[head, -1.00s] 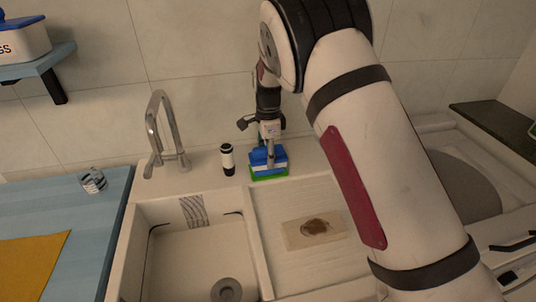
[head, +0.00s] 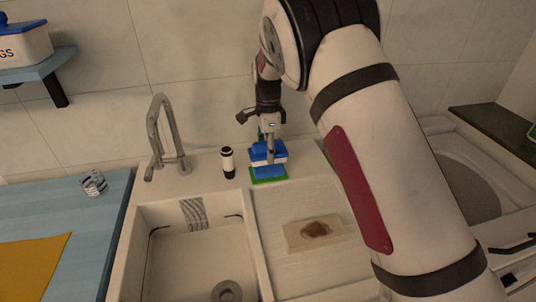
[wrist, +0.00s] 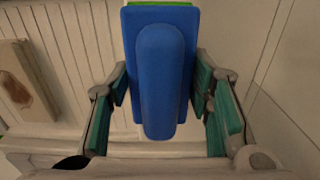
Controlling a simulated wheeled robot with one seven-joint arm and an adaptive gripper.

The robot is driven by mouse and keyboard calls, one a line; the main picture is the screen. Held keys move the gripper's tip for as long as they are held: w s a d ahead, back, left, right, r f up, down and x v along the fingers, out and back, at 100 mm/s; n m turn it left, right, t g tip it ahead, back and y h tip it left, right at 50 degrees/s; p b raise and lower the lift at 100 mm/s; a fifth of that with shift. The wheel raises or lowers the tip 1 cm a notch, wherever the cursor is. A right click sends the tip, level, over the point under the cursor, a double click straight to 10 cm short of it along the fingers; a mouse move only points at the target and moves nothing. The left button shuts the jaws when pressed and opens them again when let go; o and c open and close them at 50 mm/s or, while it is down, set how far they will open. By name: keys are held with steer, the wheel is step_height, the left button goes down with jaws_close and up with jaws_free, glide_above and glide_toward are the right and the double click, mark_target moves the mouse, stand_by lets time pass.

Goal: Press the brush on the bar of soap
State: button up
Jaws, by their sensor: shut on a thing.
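The brush (head: 264,153), blue on top with a white lower layer, is in my gripper (head: 268,142) at the back of the sink counter. In the wrist view the blue brush (wrist: 160,75) stands between the two finger pads of my gripper (wrist: 160,95). My gripper is shut on it. Directly below the brush is a blue block (head: 269,171), which looks like the bar of soap, on a thin green base (head: 270,181). The white layer is just above the block; I cannot tell whether they touch.
A beige board with a brown stain (head: 313,232) lies on the drainboard (head: 275,262). A wall is behind.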

steer(key=shift+r, duration=2)
steer(key=s+d+f+n, duration=0.1)
steer(key=s+d+n, duration=0.3)
steer(key=d+n, duration=0.4)
steer(key=s+d+f+n, duration=0.2)
steer(key=s+d+n, duration=0.3)
steer(key=d+n, duration=0.2)
steer(key=shift+d+f+n, duration=0.25)
steer(key=shift+d+n, duration=0.15)
steer(key=shift+d, duration=0.75)
